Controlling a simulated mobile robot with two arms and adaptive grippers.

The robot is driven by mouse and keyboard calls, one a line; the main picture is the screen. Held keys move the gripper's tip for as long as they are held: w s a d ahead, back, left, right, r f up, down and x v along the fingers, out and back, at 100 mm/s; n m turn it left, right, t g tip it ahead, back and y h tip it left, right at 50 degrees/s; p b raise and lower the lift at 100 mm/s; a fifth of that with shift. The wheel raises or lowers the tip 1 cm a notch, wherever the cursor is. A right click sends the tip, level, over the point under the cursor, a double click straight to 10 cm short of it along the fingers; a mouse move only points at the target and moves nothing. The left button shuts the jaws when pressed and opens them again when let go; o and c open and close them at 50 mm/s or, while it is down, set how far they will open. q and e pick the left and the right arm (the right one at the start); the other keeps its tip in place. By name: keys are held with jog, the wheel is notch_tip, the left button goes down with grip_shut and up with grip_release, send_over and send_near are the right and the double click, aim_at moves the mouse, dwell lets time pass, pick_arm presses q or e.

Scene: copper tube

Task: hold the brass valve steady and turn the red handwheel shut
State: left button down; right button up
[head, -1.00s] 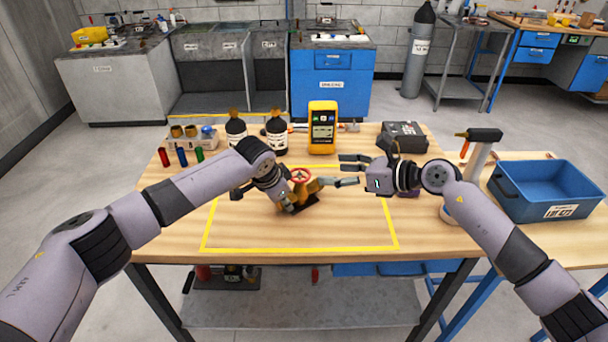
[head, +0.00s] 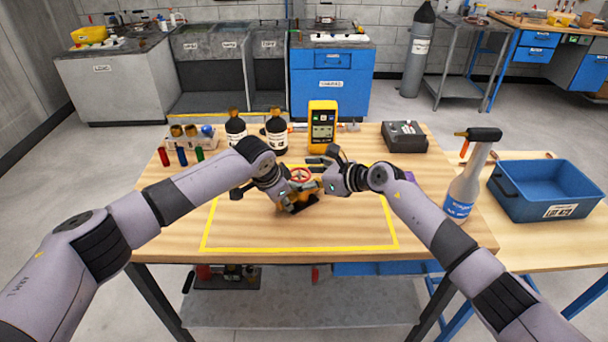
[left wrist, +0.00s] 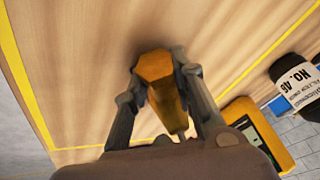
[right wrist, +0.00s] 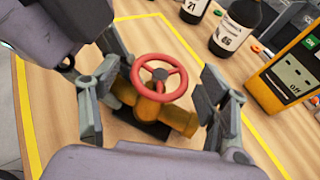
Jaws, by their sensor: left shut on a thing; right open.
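The brass valve (right wrist: 178,118) lies inside the yellow outline on the wooden table. Its red handwheel (right wrist: 158,76) faces up and also shows in the head view (head: 300,174). My left gripper (left wrist: 160,75) is shut on the valve's brass body (left wrist: 160,80), at its left end in the head view. My right gripper (right wrist: 165,95) is open, its fingers on either side of the handwheel in the right wrist view, apparently without touching it. In the head view the right gripper (head: 312,174) reaches the valve from the right and partly hides it.
A yellow meter (head: 322,128) and two dark bottles (head: 276,132) stand behind the valve. A dark box (head: 404,137) sits at the back right, a spray bottle (head: 464,190) and blue bin (head: 545,190) at the right. The front of the outlined area is clear.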

jog(key=c, duration=1.2)
jog(key=shift+f+m+t+h, duration=0.15)
jog(key=shift+m+t+h, duration=0.25)
jog(key=shift+m+t, duration=0.15)
jog(key=shift+s+a+f+m+t+h, duration=0.1)
jog(key=shift+s+a+m+t+h, duration=0.1)
jog(key=shift+m+t+h, duration=0.4)
jog(key=shift+s+a+m+t+h, duration=0.1)
jog(key=shift+a+m+t+h, duration=0.05)
jog(key=shift+m+t+h, duration=0.45)
jog(key=shift+m, duration=0.45)
jog(key=shift+d+h, duration=0.1)
jog(key=shift+h, duration=0.2)
jog(key=shift+w, duration=0.1)
